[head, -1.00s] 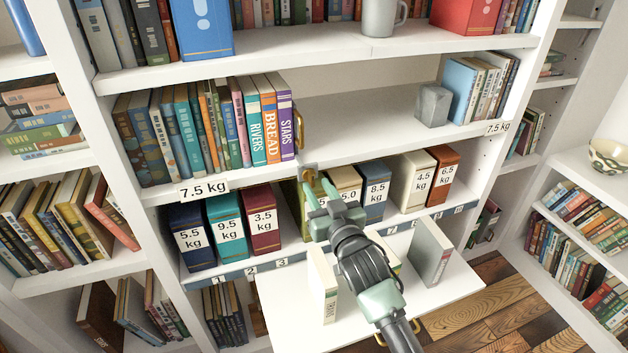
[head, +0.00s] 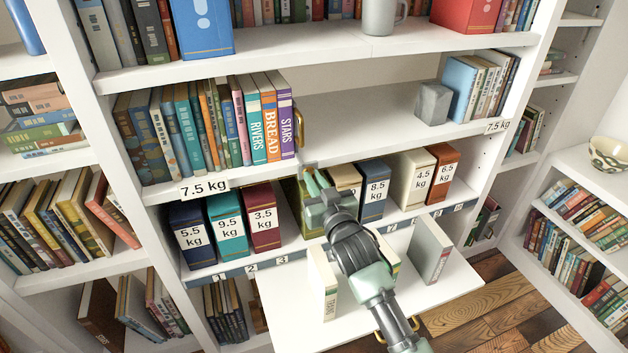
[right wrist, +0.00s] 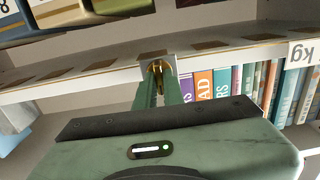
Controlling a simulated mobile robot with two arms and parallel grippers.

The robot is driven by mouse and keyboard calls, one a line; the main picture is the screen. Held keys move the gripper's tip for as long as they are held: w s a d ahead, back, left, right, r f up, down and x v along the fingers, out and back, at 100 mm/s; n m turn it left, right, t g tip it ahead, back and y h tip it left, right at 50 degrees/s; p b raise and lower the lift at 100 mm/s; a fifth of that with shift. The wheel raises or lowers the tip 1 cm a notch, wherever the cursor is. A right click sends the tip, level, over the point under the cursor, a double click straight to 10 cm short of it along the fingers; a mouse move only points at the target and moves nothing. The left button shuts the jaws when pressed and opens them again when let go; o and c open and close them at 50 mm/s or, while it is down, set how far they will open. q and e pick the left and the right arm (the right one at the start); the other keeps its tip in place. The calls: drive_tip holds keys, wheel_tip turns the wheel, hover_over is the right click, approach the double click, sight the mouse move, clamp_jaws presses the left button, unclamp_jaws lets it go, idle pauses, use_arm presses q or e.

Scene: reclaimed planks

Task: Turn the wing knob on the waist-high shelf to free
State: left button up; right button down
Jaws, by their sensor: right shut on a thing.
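The brass wing knob (right wrist: 156,69) is mounted on the front edge of the waist-high shelf (head: 365,143). In the right wrist view it shows between the two green fingers of my right gripper (right wrist: 159,80), which is shut on it. In the head view my right gripper (head: 313,178) reaches up to the shelf edge, just right of the purple STARS book (head: 286,125). There the fingers and hand hide nearly all of the knob, so its angle is hard to tell. My left gripper is out of view.
Below the knob stands a row of weight-labelled books, such as the red 3.5 kg one (head: 262,217), over a numbered strip. A white fold-down board (head: 440,290) holds a few upright books under my right arm. A grey block (head: 433,103) stands on the shelf.

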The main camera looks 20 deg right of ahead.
drive_tip(key=shift+m, duration=0.3)
drive_tip(key=m+p, duration=0.2)
drive_tip(key=m, duration=0.3)
drive_tip(key=m+p, duration=0.2)
drive_tip(key=m, duration=0.4)
drive_tip(key=m+p, duration=0.2)
drive_tip(key=m, duration=0.4)
drive_tip(key=shift+d+f, duration=0.2)
drive_tip(key=shift+f, duration=0.05)
idle(0.3)
drive_tip(key=c, duration=1.5)
unclamp_jaws()
